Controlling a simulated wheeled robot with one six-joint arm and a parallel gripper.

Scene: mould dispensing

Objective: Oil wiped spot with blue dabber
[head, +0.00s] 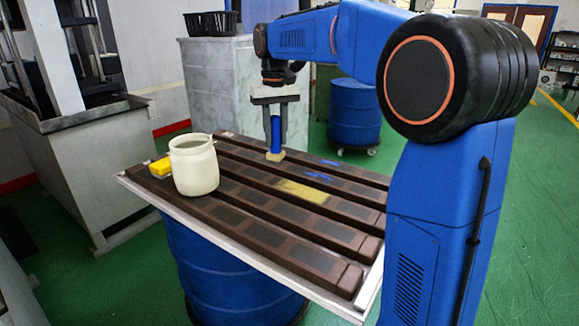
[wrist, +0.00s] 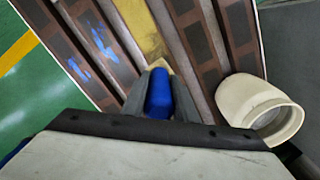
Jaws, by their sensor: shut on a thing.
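My gripper (head: 275,138) is shut on the upright blue dabber (head: 275,130), whose pale tan pad (head: 274,155) points down. In the wrist view the blue handle (wrist: 159,94) sits between the two grey fingers. The pad is at or just above the brown mould bars (head: 255,198); I cannot tell if it touches. A yellowish patch (head: 302,191) lies on a bar to the right of the dabber; it also shows ahead of the fingers in the wrist view (wrist: 141,30). Blue smears (head: 314,178) mark the bar behind it.
A cream open jar (head: 195,167) stands on the left of the bars, with a yellow block (head: 161,167) beside it. The bars lie on a pale-edged tabletop (head: 218,248) over a blue drum (head: 225,275). A grey cabinet (head: 215,85) stands behind.

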